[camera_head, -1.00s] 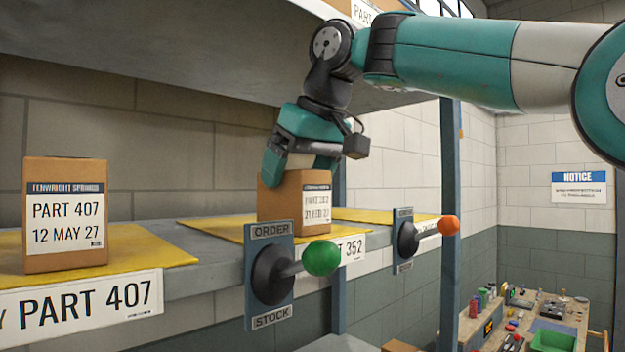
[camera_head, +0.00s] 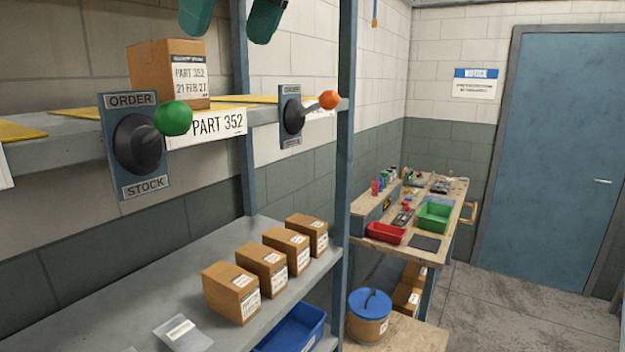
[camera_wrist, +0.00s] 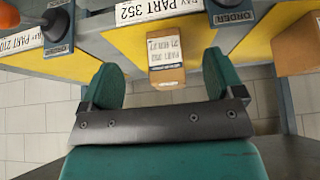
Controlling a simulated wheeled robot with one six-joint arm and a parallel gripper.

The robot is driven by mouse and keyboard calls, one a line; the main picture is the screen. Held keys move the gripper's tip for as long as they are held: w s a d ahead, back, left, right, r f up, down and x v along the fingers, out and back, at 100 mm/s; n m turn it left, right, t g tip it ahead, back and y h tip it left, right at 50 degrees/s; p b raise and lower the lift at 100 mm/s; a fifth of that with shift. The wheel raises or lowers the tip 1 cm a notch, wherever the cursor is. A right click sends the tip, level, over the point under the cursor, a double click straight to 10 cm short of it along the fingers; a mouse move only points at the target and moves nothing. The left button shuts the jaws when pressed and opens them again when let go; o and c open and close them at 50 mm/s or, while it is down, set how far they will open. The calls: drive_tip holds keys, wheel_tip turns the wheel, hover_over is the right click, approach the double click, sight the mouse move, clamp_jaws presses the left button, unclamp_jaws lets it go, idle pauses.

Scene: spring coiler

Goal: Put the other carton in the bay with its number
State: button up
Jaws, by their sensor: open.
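A brown carton labelled PART 352, 21 FEB 27 (camera_head: 168,75) stands upright on the shelf, above the bay label PART 352 (camera_head: 216,125). In the wrist view the carton (camera_wrist: 166,60) sits on a yellow mat (camera_wrist: 128,45) behind its bay label (camera_wrist: 155,10). My gripper (camera_head: 228,27) is open and empty, raised above the carton; only its two teal fingertips show at the top of the head view. In the wrist view my gripper (camera_wrist: 160,68) has a finger to each side of the carton, apart from it. Another carton (camera_wrist: 300,48) shows at the right edge, its label hidden.
A green-knobbed lever (camera_head: 172,118) and an orange-knobbed lever (camera_head: 328,100) stick out from the shelf front. A blue upright (camera_head: 343,170) stands right of the bays. A workbench stands behind.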

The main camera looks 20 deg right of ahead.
drive_tip(key=s+d+f+g, duration=0.1)
drive_tip(key=s+f, duration=0.5)
drive_tip(key=f, duration=0.4)
drive_tip(key=s+d+f+g, duration=0.2)
drive_tip(key=s+f, duration=0.4)
drive_tip(key=f, duration=0.5)
drive_tip(key=s+d+f+g+y, duration=0.1)
drive_tip(key=s+d+f+g, duration=0.1)
drive_tip(key=s+f, duration=0.4)
wheel_tip(320, 180, down, 4)
drive_tip(key=shift+f+n, duration=0.25)
drive_tip(key=shift+n, duration=0.05)
